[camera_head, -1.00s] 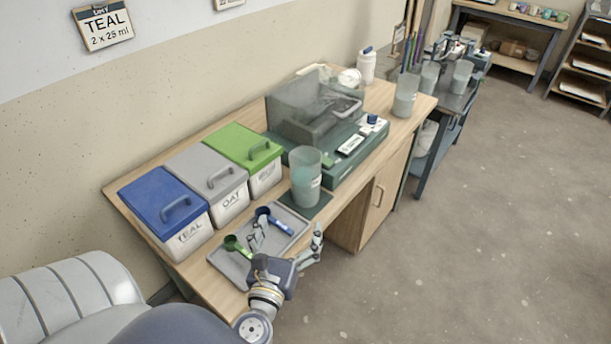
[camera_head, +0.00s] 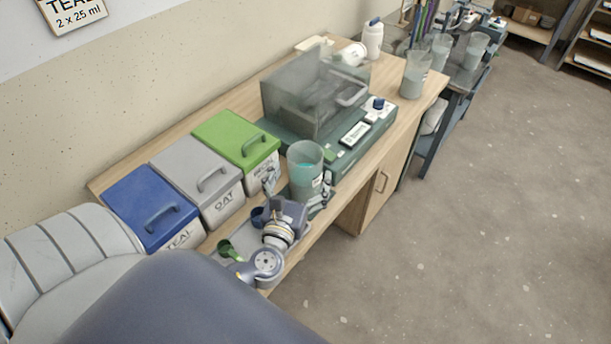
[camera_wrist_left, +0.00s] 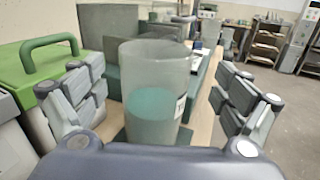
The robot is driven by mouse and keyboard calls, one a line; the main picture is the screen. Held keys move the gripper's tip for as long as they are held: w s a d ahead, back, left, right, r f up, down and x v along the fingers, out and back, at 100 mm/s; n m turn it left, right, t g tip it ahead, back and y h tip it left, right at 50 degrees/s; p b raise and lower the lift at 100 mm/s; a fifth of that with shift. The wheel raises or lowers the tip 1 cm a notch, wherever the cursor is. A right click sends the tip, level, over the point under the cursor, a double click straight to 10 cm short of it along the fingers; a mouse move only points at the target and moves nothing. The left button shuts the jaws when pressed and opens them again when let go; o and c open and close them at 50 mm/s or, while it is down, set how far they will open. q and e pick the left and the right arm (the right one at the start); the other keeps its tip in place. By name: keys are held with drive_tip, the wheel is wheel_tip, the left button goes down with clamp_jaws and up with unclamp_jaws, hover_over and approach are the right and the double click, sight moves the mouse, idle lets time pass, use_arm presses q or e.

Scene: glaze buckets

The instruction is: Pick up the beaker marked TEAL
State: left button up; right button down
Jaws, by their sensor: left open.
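A translucent beaker (camera_head: 305,170) with teal contents stands upright on a dark green mat on the wooden bench. It also fills the middle of the left wrist view (camera_wrist_left: 157,95), where a white label shows at its right edge; its writing cannot be read. My left gripper (camera_head: 296,192) is at the beaker's near side. In the left wrist view its open fingers (camera_wrist_left: 160,100) stand to the left and right of the beaker with gaps on both sides. The beaker's base is partly hidden by my gripper. My right gripper is not in view.
Lidded bins stand to the left: blue, marked TEAL (camera_head: 150,208), grey, marked OAT (camera_head: 197,180), and green (camera_head: 236,145). A clear-hooded balance (camera_head: 312,95) sits behind the beaker. A green scoop (camera_head: 229,250) lies nearby. Another beaker (camera_head: 415,75) stands at the bench's far end.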

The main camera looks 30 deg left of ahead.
sight(310, 147)
use_arm(q)
drive_tip(key=shift+w+a, duration=0.2)
drive_tip(key=shift+w, duration=0.2)
drive_tip(key=p+x, duration=0.1)
drive_tip(key=x, duration=0.2)
drive_tip(key=shift+w+a, duration=0.1)
drive_tip(key=shift+a, duration=0.15)
drive_tip(key=shift+w+a+p, duration=0.2)
drive_tip(key=shift+w+p, duration=0.1)
drive_tip(key=shift+w, duration=0.3)
drive_tip(key=shift+c, duration=0.4)
drive_tip(key=c, duration=1.8)
drive_tip(key=shift+c, duration=1.1)
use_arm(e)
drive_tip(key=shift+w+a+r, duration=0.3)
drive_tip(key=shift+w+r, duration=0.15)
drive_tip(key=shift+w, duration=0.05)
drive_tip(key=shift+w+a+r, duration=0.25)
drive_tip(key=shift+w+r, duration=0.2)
use_arm(q)
drive_tip(key=shift+r, duration=0.15)
